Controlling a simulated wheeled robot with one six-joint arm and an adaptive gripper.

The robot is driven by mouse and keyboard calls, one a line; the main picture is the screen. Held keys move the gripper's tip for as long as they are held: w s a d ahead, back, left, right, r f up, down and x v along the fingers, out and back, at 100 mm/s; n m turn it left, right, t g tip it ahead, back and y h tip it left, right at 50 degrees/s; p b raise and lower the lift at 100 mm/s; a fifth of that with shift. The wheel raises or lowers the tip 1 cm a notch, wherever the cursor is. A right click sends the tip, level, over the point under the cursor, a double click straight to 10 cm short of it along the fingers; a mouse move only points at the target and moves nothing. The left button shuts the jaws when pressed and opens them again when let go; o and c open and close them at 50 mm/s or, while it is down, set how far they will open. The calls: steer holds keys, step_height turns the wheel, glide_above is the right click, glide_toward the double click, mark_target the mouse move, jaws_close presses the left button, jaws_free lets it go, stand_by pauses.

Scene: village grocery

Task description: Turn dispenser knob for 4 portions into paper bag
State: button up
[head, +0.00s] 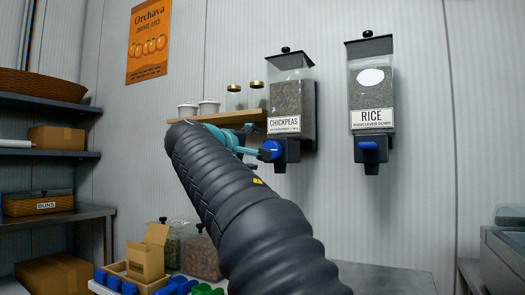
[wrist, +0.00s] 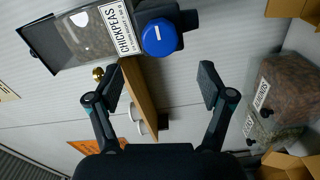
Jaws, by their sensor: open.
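The chickpeas dispenser (head: 292,98) hangs on the wall, a clear hopper with a black lid and spout. Its round blue knob (head: 271,150) is at the lower front; the knob (wrist: 158,37) also shows in the wrist view. My gripper (head: 254,149) is close to the knob in the head view, partly hidden by my arm. In the wrist view my gripper (wrist: 163,85) is open and empty, with the knob beyond the fingertips, slightly left of the middle between them. I cannot make out a paper bag for certain; a brown open carton (head: 145,262) stands low in front.
A rice dispenser (head: 372,95) with a blue lever hangs to the right. A wooden shelf (head: 215,118) with jars and white pots is left of the chickpeas dispenser. Large jars (head: 201,256) stand below near the carton. Dark shelving (head: 60,155) is at left.

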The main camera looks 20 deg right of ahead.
steer(key=shift+v, duration=1.4)
steer(key=shift+d, duration=0.1)
